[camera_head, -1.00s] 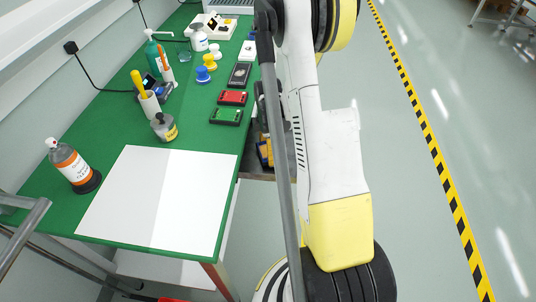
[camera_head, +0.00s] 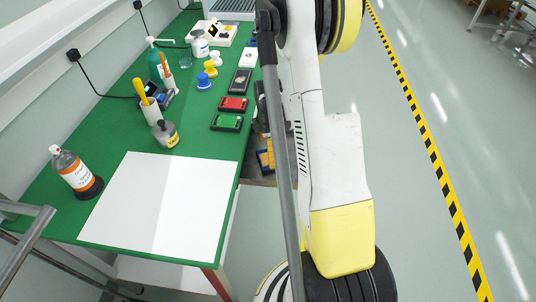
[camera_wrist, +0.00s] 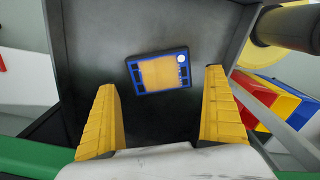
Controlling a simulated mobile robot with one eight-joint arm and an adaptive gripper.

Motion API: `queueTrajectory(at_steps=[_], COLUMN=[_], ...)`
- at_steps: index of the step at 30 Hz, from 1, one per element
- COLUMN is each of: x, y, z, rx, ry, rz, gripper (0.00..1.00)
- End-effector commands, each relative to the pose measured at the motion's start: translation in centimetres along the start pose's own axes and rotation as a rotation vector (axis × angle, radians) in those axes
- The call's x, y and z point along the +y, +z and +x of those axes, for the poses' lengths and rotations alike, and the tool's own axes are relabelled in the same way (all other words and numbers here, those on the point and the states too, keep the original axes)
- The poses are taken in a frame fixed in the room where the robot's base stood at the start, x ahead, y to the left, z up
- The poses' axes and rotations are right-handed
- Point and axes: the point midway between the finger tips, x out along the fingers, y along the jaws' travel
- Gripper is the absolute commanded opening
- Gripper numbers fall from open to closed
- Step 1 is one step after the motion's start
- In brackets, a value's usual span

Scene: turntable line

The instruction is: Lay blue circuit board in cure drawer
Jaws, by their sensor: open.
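The blue circuit board (camera_wrist: 160,71), blue-edged with an orange middle and a white round spot, lies flat on the dark floor of the open drawer (camera_wrist: 85,30) in the wrist view. My gripper (camera_wrist: 161,95) is open and empty, its two yellow fingers spread apart on the near side of the board. The board lies beyond the fingertips, between their lines, not held.
The green table (camera_head: 110,125) carries a red board (camera_head: 233,104), a green board (camera_head: 227,122), bottles and a white sheet (camera_head: 190,205). Red, blue and yellow bins (camera_wrist: 275,100) stand right of the drawer in the wrist view. Clear floor lies right of my arm.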

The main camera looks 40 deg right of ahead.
Motion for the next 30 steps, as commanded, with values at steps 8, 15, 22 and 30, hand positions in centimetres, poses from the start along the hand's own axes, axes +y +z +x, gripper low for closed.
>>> queueTrajectory(at_steps=[8,15,22,30], x=[0.0,-0.1,-2.5,-9.8], y=[0.0,-0.5,-5.8,-13.2], z=[-6.6,-9.1,-16.6,-25.6], rx=[0.0,0.0,0.02,0.173], ry=[0.0,0.009,0.125,0.296], rz=[0.0,0.014,0.214,0.58], gripper=[1.0,1.0,1.0,1.0])
